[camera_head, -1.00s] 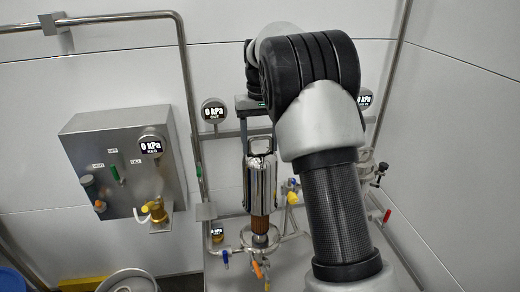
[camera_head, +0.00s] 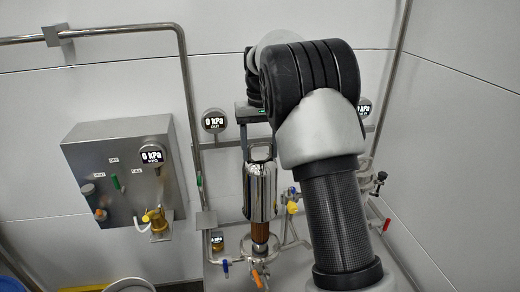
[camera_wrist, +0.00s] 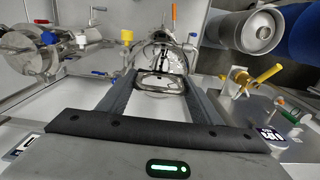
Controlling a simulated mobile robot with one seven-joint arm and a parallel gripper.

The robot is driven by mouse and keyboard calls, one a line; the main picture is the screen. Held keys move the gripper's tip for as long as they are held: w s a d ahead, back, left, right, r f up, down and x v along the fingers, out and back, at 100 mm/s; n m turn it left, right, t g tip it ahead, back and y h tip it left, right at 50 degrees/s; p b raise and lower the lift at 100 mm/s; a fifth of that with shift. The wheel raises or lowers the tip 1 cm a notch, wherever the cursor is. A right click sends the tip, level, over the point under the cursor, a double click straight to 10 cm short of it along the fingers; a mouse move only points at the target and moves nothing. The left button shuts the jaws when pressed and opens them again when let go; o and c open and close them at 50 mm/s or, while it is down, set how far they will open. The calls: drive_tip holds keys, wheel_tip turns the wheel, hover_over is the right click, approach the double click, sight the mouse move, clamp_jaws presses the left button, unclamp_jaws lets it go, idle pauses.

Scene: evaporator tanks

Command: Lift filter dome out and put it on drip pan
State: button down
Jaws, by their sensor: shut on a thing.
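The filter dome (camera_head: 260,195) is a shiny chrome cylinder with a handle loop on top. It hangs upright over a brown filter cartridge (camera_head: 260,231), whose lower part shows below the dome's rim. The cartridge stands on a round steel base among the valves. My gripper (camera_wrist: 158,85) is shut on the dome's handle, with its two dark fingers at either side of the loop in the wrist view. In the head view my arm partly hides the gripper. I cannot make out the drip pan for certain in either view.
A steel panel box (camera_head: 125,175) with a gauge and brass valve is on the wall at left. Pipes and coloured valve handles surround the base. A round keg-like vessel (camera_wrist: 252,32) stands beside a blue drum (camera_wrist: 304,35). A vertical pipe runs close left of the dome.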

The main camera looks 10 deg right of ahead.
drive_tip(key=shift+r+p, duration=1.15)
drive_tip(key=shift+p, duration=0.1)
drive_tip(key=shift+f, duration=0.1)
